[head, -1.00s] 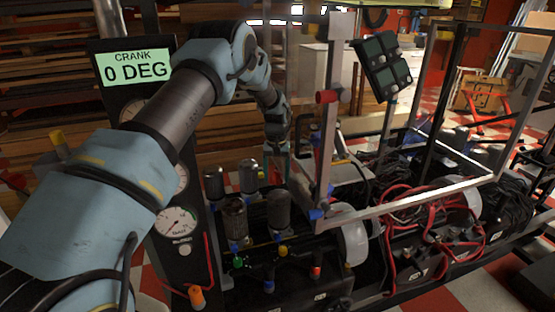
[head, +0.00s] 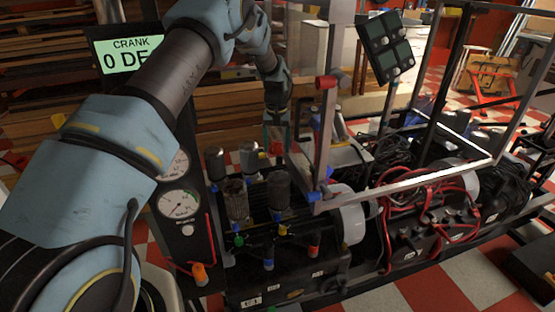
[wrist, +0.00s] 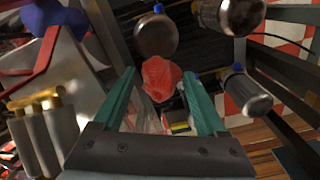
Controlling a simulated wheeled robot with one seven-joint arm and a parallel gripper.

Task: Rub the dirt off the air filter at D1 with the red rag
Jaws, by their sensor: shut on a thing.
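My gripper (head: 277,128) is behind the canister group in the head view, its teal fingers pointing down. In the wrist view my gripper (wrist: 161,82) is shut on the red rag (wrist: 158,72), which bunches out past the fingertips. A bit of the rag (head: 277,147) shows in the head view. Several grey canister-like filters stand on the black engine block. The front left one (head: 236,201) looks brownish and mottled; the front right one (head: 279,190) looks darker grey. I cannot read which is D1. In the wrist view one round canister (wrist: 155,38) lies just beyond the rag, seemingly apart.
A metal frame (head: 325,150) with a red-capped post rises right of the canisters. A gauge panel (head: 178,203) with a crank display (head: 129,52) stands left. Red cables (head: 405,200) and coloured fittings crowd the right and front.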

